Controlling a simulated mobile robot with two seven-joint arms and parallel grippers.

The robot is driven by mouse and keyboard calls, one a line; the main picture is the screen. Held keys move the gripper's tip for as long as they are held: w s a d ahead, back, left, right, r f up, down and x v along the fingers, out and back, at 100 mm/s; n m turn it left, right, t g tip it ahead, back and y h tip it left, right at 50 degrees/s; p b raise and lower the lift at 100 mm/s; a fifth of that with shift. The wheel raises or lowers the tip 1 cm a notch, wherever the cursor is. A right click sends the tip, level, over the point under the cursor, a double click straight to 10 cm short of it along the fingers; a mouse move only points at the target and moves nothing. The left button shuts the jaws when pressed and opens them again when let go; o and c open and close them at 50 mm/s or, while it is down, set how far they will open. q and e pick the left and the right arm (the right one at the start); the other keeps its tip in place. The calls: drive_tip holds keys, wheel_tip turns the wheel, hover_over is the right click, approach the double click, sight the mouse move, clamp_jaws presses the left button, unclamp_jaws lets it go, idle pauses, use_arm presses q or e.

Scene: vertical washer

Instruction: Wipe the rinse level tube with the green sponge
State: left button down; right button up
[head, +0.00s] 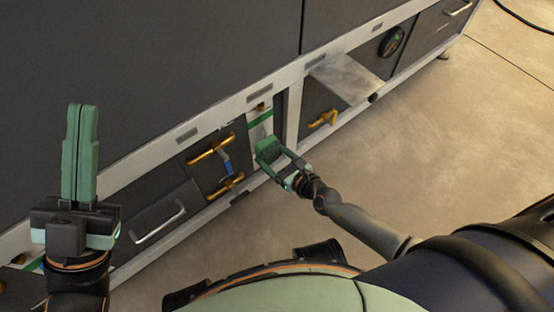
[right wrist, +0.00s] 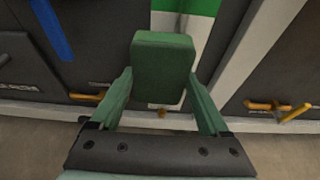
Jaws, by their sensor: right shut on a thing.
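My right gripper (head: 275,163) is shut on the green sponge (head: 267,148), low in front of the washer. In the right wrist view the sponge (right wrist: 163,62) sits upright between the two fingertips of the gripper (right wrist: 160,85). Behind it is a pale vertical strip with a green band (right wrist: 188,28), which seems to be the rinse level tube; the sponge hides part of it. The strip (head: 258,130) also shows in the head view, in a narrow recess. Whether the sponge touches it I cannot tell. My left gripper (head: 81,108) is shut and empty, pointing up at the left.
Yellow valve handles (head: 211,150) with a blue piece are left of the recess. Another yellow valve (head: 323,119) is to its right, below a metal shelf (head: 345,77). A drawer with a handle (head: 158,223) is further left. The floor (head: 450,150) at right is clear.

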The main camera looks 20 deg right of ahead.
drive_tip(key=shift+w+a, duration=0.2)
drive_tip(key=shift+w, duration=0.3)
drive_tip(key=shift+w+a, duration=0.15)
drive_tip(key=shift+w, duration=0.3)
idle(0.6)
drive_tip(key=shift+w+d+b, duration=0.25)
drive_tip(key=shift+d+b, duration=0.25)
drive_tip(key=shift+d, duration=0.4)
drive_tip(key=shift+w+d, duration=0.25)
drive_tip(key=shift+d, duration=0.25)
drive_tip(key=shift+w+d, duration=0.25)
drive_tip(key=shift+d, duration=0.25)
drive_tip(key=shift+a, duration=0.1)
